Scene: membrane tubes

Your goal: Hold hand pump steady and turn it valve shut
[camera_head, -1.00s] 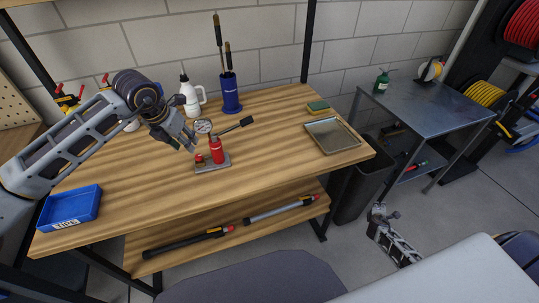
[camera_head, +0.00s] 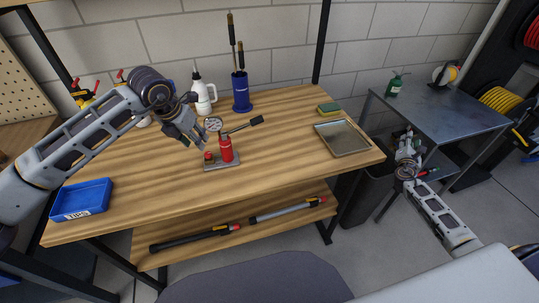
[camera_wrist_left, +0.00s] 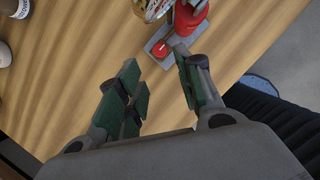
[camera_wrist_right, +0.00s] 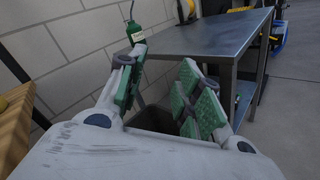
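The red hand pump (camera_head: 226,149) stands upright on a grey base plate (camera_head: 229,164) on the workbench, with a round gauge (camera_head: 213,124) behind it and a black-ended lever (camera_head: 256,120) reaching right. A small red valve knob (camera_head: 209,157) sits on the plate's left; it also shows in the left wrist view (camera_wrist_left: 160,49). My left gripper (camera_head: 197,143) is open and empty, above the bench just left of the pump; in its wrist view the pump body (camera_wrist_left: 190,17) lies beyond the fingertips. My right gripper (camera_wrist_right: 160,88) is open and empty, off the bench's right end near the metal side table.
A blue bin (camera_head: 82,200) is at the bench's front left. A white bottle (camera_head: 203,96) and blue brush cup (camera_head: 241,92) stand behind the pump. A metal tray (camera_head: 342,138) and sponge (camera_head: 328,108) are at right. A metal side table (camera_head: 440,108) stands beyond the bench.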

